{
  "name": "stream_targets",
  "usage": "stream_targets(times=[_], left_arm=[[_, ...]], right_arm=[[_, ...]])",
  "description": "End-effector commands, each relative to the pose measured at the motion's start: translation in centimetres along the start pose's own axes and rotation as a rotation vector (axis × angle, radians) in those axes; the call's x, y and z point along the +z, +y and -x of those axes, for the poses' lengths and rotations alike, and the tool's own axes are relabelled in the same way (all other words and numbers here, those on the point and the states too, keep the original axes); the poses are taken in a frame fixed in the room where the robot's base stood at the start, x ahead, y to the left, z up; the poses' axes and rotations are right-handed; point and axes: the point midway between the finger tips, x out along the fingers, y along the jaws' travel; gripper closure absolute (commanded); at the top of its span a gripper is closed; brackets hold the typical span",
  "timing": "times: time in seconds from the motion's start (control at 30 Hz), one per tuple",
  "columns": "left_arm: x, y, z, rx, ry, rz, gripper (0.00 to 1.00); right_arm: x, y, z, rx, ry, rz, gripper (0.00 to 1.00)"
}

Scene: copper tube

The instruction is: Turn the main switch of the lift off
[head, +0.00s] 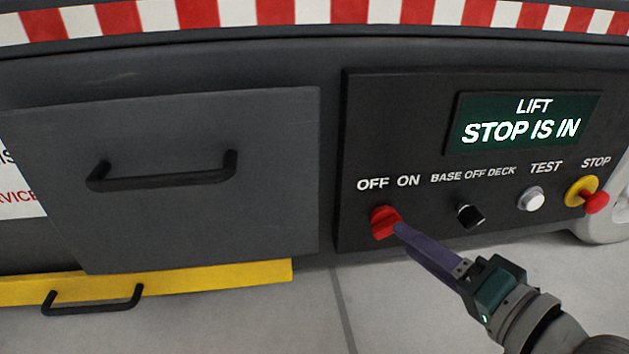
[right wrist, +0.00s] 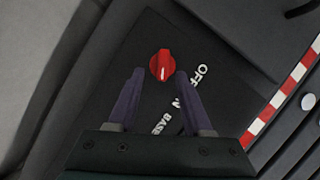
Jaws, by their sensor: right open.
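The main switch is a red rotary knob (head: 383,222) under the OFF and ON labels, at the lower left of the black control panel (head: 400,120). My right gripper (head: 402,231) comes in from the lower right, with its purple fingertips close to the knob. In the right wrist view the knob (right wrist: 162,66) sits just beyond and between the two open fingers (right wrist: 159,75). I cannot tell whether a finger touches it. The display (head: 525,122) reads LIFT, STOP IS IN. My left gripper is not in view.
Right of the knob are a black BASE OFF DECK knob (head: 469,215), a white TEST button (head: 531,198) and a red STOP button (head: 596,202) on a yellow base. A grey drawer front with a black handle (head: 165,178) is left of the panel. A yellow drawer (head: 215,276) sits below.

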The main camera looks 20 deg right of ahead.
Motion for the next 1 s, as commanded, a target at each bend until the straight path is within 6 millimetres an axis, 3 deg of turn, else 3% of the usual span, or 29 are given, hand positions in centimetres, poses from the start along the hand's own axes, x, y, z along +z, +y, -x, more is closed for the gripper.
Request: stream_targets(times=[0.03, 0.2, 0.53, 1.0], left_arm=[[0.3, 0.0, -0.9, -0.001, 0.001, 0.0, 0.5], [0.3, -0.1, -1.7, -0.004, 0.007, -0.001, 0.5], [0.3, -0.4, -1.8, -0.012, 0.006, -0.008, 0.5], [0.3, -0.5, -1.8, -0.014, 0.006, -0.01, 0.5]], right_arm=[[0.2, 0.3, -1.0, -0.004, 0.002, -0.002, 0.5], [0.1, 0.1, -2.8, -0.002, 0.001, 0.0, 0.5], [0.0, -0.1, -3.2, 0.0, -0.001, 0.0, 0.5], [0.0, -0.1, -3.2, -0.001, -0.001, 0.001, 1.0]])
